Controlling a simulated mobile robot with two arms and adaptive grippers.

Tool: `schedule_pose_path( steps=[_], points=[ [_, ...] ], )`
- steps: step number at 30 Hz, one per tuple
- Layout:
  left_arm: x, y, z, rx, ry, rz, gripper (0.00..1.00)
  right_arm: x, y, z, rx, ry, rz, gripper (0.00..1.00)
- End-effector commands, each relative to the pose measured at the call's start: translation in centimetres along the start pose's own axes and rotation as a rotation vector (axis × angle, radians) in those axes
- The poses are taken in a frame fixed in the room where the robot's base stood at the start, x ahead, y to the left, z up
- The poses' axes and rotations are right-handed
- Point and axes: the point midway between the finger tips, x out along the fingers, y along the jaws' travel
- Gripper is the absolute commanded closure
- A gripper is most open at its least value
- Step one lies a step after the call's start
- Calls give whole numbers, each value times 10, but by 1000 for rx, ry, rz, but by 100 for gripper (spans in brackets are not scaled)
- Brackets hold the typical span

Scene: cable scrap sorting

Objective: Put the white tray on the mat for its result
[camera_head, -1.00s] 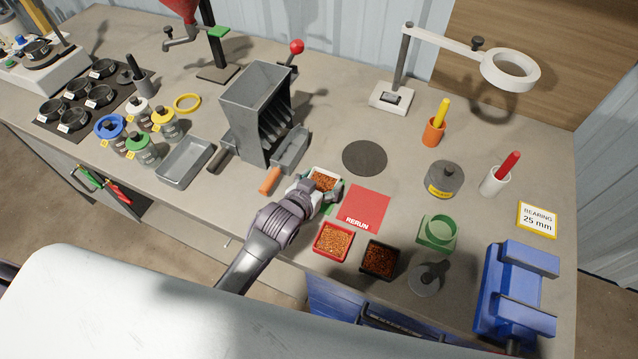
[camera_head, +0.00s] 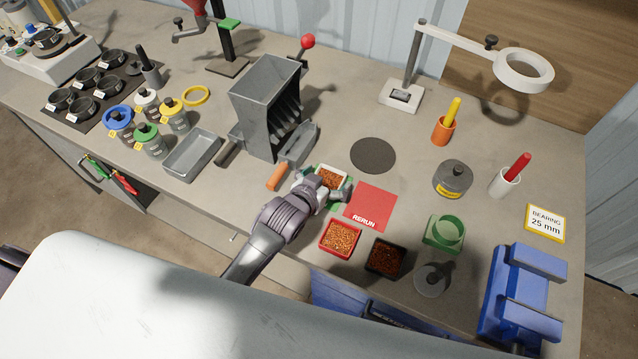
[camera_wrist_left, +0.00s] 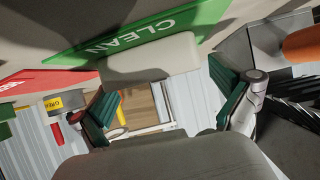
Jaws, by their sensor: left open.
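The white tray (camera_head: 343,173), filled with copper-coloured granules, sits on the green mat, which mostly hides behind it and my gripper. In the left wrist view the tray's pale side (camera_wrist_left: 152,57) lies against the green mat (camera_wrist_left: 140,31) lettered CLEAN. My left gripper (camera_head: 324,190) is at the tray's near side. In the wrist view its two green-padded fingers (camera_wrist_left: 170,97) are spread apart, with the tray just beyond them and nothing held between. My right gripper is not in view.
The red RERUN mat (camera_head: 370,205) is bare, right of the tray. A red tray (camera_head: 341,256) and a black tray (camera_head: 369,262) of granules stand nearer the front edge. A dark disc (camera_head: 373,155) lies behind.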

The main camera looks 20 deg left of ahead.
Motion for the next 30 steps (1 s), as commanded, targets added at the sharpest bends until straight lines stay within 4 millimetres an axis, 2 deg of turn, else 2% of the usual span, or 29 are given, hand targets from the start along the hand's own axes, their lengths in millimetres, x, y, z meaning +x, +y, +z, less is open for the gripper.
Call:
schedule_pose_path(
  steps=[5,12,16,22,30],
  points=[
    [-29,0,2,0,-1,1,0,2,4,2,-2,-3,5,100],
    [-82,0,2,-1,0,1,0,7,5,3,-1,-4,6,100],
    [-102,0,2,0,-2,0,0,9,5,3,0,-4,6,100],
    [-118,0,1,0,0,0,0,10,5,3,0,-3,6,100],
    [-119,0,0,0,0,0,0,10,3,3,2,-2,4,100]
  ],
)
